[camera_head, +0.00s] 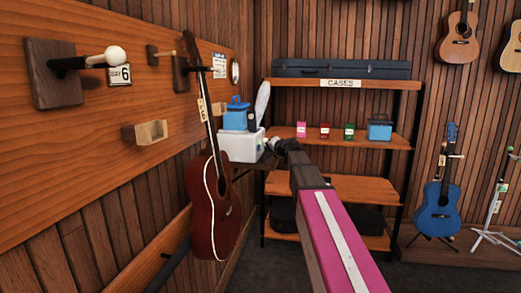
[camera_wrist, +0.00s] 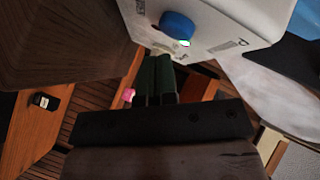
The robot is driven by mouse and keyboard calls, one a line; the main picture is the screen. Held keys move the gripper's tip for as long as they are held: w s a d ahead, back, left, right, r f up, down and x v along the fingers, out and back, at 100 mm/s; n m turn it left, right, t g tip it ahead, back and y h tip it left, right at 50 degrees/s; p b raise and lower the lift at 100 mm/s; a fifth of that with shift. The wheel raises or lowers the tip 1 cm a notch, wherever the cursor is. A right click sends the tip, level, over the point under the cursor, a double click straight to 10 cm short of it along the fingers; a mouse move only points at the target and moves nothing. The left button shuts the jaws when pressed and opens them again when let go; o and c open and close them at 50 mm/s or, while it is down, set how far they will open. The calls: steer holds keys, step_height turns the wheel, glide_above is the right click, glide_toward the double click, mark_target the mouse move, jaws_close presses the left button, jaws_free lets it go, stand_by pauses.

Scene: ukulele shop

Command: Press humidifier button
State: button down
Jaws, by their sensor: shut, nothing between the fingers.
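The humidifier (camera_head: 238,147) is a white box at the left wall, behind the guitar neck, with a blue part on top. In the wrist view its white face (camera_wrist: 225,20) fills the top, with a round blue knob-like button (camera_wrist: 177,25) and a small lit green spot below it. My gripper (camera_head: 272,143) reaches to the right side of the humidifier. In the wrist view my dark green fingers (camera_wrist: 160,62) are shut and empty, their tips just below the lit spot. I cannot tell whether they touch the box.
A dark red guitar (camera_head: 214,200) hangs left of my arm, close to the humidifier. A wooden shelf (camera_head: 345,137) with small boxes and a blue case stands behind. A pale plume-like shape (camera_head: 262,103) rises beside the blue top. A blue guitar (camera_head: 437,210) stands at right.

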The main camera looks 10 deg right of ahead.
steer(key=shift+d, duration=0.2)
steer(key=shift+s+d, duration=0.35)
steer(key=shift+d, duration=0.6)
steer(key=shift+s+d, duration=0.3)
steer(key=shift+d, duration=0.6)
steer(key=shift+s+d, duration=0.35)
steer(key=shift+d, duration=0.6)
